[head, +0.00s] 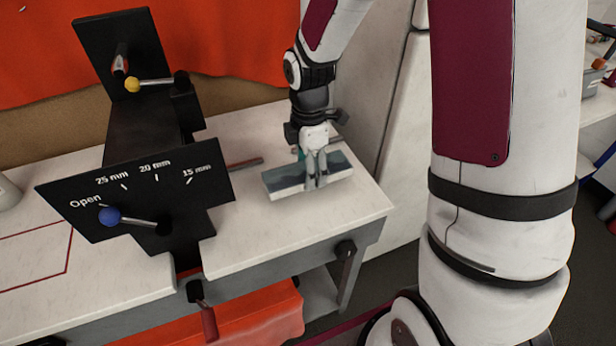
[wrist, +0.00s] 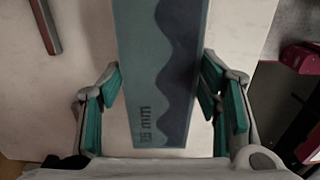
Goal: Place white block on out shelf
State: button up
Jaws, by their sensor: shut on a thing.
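A flat white-sided block (head: 284,183) with a grey-teal top sits at the right end of the white table. In the wrist view the block (wrist: 148,60) shows a dark wave pattern and a label ending in "mm"; the first digit is hard to read. My gripper (head: 316,182) points down at it and is shut on its long sides; the finger pads in the wrist view (wrist: 160,95) are on either side. The block looks at or very near the table surface. No shelf is clearly marked as the out shelf.
A black fixture (head: 150,140) with a blue-knobbed lever and "Open, 25, 20, 15 mm" marks stands left of my gripper. A dark rod (head: 245,162) lies beside the block. The white tabletop (head: 255,240) in front is clear. An orange surface (head: 240,318) lies below the table.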

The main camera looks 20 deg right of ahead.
jog(key=shift+f, duration=1.65)
jog(key=shift+f, duration=0.1)
jog(key=o, duration=1.3)
jog(key=shift+c, duration=0.2)
